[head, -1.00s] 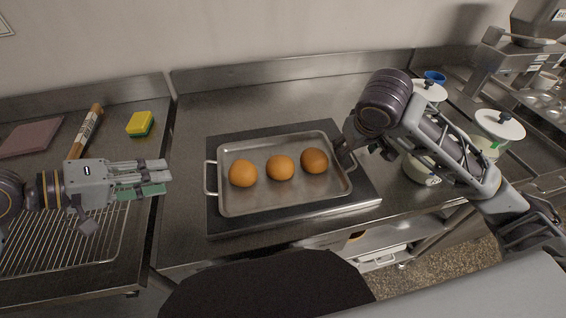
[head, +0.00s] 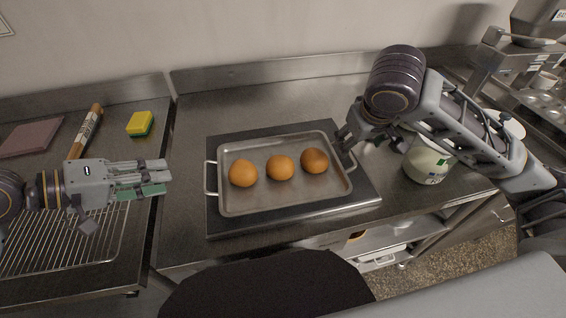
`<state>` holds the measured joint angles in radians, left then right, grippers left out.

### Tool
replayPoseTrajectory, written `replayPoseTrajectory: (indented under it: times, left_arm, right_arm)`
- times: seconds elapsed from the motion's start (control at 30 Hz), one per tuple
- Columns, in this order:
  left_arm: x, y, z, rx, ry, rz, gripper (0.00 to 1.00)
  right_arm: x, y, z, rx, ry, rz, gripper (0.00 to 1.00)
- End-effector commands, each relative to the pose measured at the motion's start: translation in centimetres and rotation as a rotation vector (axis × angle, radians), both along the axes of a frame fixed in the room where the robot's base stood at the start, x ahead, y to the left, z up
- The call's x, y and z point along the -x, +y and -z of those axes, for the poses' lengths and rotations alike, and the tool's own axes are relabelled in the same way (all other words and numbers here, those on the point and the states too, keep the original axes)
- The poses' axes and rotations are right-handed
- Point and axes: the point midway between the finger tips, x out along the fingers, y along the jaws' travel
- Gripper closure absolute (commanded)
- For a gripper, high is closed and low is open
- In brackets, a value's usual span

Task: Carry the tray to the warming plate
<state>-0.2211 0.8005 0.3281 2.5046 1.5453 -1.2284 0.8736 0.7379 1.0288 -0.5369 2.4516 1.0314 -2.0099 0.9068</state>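The tray (head: 285,205) is a shallow grey metal pan with a loop handle at each end and three round brown buns (head: 280,168) in it. It rests on the warming plate (head: 230,222), a dark flat slab with a steel front edge. My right gripper (head: 374,141) is open and empty above and behind the tray's right handle (head: 350,165), with its fingers spread and apart from it. My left gripper (head: 150,178) is left of the tray, over the left counter, apart from the left handle (head: 210,178). Its finger gap does not show clearly.
A wire rack (head: 70,245), a yellow and green sponge (head: 140,124), a rolling pin (head: 86,130) and a pinkish board (head: 30,138) are on the left counter. A pale canister (head: 428,162) stands right of the plate, partly behind my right arm. The counter behind the plate is clear.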

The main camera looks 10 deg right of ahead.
Motion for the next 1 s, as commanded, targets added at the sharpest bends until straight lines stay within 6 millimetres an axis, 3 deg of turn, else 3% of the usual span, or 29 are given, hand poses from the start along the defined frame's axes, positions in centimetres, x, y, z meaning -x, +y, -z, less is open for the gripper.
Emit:
replayPoseTrajectory:
  times: [1.0]
  left_arm:
    - [0.0, 0.0, 0.0, 0.0, 0.0, 0.0, 0.69]
  right_arm:
    - [1.6, 0.7, -3.9, 0.001, -0.002, 0.0, 0.33]
